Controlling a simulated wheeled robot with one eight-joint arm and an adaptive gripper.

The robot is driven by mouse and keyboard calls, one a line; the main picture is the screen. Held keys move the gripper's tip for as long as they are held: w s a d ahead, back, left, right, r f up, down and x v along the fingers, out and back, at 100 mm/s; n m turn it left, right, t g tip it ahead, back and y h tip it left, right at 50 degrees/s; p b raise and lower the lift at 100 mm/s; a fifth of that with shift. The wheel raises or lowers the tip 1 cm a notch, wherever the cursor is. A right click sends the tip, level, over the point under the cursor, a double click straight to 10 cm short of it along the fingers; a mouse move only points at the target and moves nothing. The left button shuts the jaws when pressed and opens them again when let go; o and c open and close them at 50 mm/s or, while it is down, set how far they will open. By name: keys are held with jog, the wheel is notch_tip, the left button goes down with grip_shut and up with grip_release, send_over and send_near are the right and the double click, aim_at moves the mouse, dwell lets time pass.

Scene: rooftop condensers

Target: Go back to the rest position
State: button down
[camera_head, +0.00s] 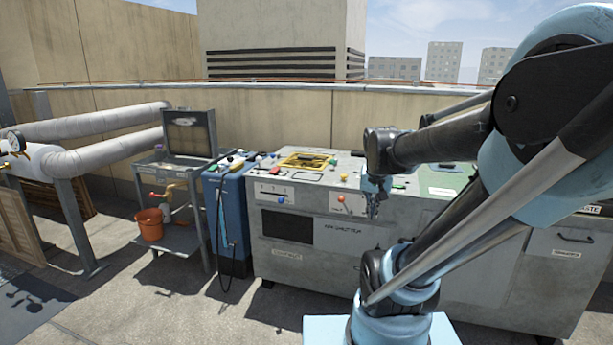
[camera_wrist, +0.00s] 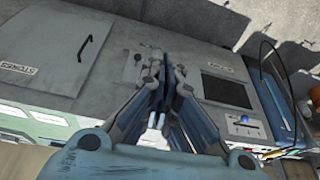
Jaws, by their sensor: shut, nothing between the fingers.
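My gripper (camera_head: 373,205) hangs in front of the grey control cabinet (camera_head: 283,250) in the head view, fingers pointing down. Its fingers are shut with nothing between them. In the wrist view my gripper (camera_wrist: 168,70) shows in the middle, its fingers close together, with the cabinet front (camera_wrist: 60,50) around them. Whether the fingertips touch the cabinet cannot be told, but they look apart from it.
A blue unit (camera_head: 228,215) with a dark hose stands left of the cabinet. Further left are a metal stand (camera_head: 178,240) with an orange bucket (camera_head: 149,224) and thick grey pipes (camera_head: 100,155). Open concrete floor (camera_head: 150,310) lies at the front left.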

jog(key=s+f+n+g, duration=0.1)
jog(key=s+f+n, duration=0.1)
jog(key=s+f, duration=0.4)
jog(key=s+a, duration=0.1)
jog(key=s, duration=0.4)
jog(key=shift+s+f+n+y, duration=0.2)
jog(key=shift+s+n+y, duration=0.1)
jog(key=shift+n, duration=0.1)
jog(key=c, duration=2.1)
grip_release()
jog(key=shift+s+f+g, duration=0.2)
jog(key=shift+s+g, duration=0.05)
jog(key=shift+g, duration=0.05)
jog(key=o, duration=0.5)
jog(key=shift+s, duration=0.1)
jog(key=shift+c, duration=0.2)
jog(key=shift+o, duration=0.2)
